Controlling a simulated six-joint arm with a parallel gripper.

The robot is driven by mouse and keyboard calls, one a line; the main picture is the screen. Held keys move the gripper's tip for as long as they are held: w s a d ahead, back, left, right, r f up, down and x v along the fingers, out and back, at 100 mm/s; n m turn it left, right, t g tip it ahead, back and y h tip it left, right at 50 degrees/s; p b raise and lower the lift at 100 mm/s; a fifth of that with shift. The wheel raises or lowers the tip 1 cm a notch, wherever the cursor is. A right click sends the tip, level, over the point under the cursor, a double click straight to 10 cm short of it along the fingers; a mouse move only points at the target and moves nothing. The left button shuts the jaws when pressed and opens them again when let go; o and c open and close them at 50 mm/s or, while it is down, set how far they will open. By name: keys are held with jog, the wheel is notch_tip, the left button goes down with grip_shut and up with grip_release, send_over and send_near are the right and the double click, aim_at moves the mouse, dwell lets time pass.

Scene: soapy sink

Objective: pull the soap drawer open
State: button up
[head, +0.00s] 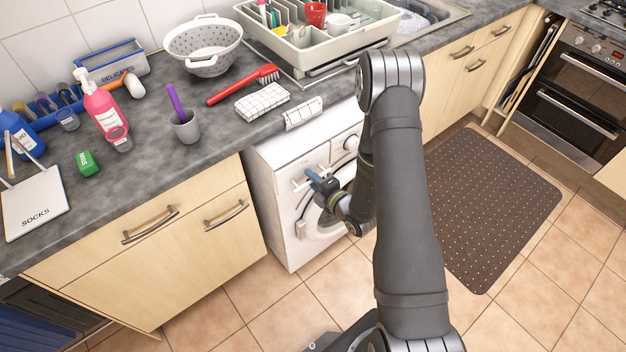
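The white washing machine (278,205) stands under the counter, with its front facing right. The soap drawer (300,172) is at the upper left of that front, beside the control dial, and looks about flush. A pale bar-like part, probably its handle, shows at my fingertips. My gripper (311,177) reaches toward the drawer front from the lower right, with its fingertips at or very near that part. I cannot tell whether the fingers are around it or touching it, as they are small and seen from behind. My wrist and arm hide part of the door and front.
The worktop above holds a colander (203,50), a red brush (240,86), a checked cloth (262,101), a grey cup (186,130) and a dish rack (325,50). A folded cloth (304,113) hangs at the counter edge above the machine. A dark mat (490,210) covers floor at right.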

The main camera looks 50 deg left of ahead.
grip_shut()
jog(key=shift+d, duration=0.1)
jog(key=d, duration=1.9)
grip_release()
jog(key=d+r, duration=0.3)
jog(key=d, duration=1.4)
jog(key=shift+r, duration=0.2)
